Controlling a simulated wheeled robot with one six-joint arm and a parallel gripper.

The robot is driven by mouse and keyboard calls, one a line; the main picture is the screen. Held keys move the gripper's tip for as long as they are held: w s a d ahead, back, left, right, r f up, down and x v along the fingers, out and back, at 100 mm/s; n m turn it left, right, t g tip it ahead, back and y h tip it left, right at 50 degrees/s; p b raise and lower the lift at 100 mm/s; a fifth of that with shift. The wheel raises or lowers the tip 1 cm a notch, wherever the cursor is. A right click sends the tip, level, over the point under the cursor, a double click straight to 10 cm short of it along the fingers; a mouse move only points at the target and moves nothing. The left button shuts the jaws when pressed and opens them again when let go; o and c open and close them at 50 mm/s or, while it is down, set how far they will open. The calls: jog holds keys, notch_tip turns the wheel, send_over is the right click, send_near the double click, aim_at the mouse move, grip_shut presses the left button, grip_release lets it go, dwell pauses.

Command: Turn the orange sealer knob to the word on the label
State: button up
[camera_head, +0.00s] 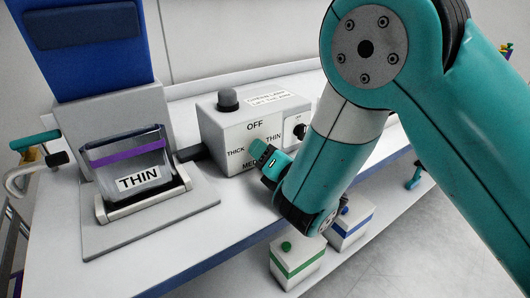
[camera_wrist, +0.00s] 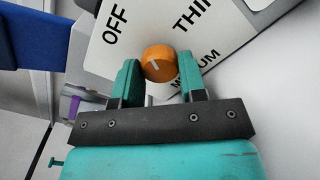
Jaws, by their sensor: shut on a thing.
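The orange sealer knob (camera_wrist: 158,64) is on the front of a white box (camera_head: 216,130) marked OFF, THIN, MEDIUM and THICK. My gripper (camera_wrist: 159,62) is shut on the knob, one teal finger on each side. A short pale mark shows on the knob's face; I cannot tell for sure which word it points to. In the head view my gripper (camera_head: 262,152) hides the knob and part of MEDIUM. A label (camera_head: 138,178) reading THIN is on the front of a clear tub with a purple band (camera_head: 125,147).
The tub stands on a grey machine base (camera_head: 150,222) left of the box. A black button (camera_head: 228,99) and a small-print label (camera_head: 267,97) are on the box's top. A second dark knob (camera_head: 300,131) is at its right. Green-banded (camera_head: 297,265) and blue-banded (camera_head: 350,227) boxes stand below the bench.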

jog(key=m, duration=0.6)
jog(key=shift+r+m, duration=0.1)
jog(key=shift+m, duration=0.2)
jog(key=m, duration=0.4)
jog(key=shift+d+m, duration=0.1)
jog(key=shift+m, duration=0.3)
jog(key=o, duration=0.9)
jog(key=shift+o, duration=0.2)
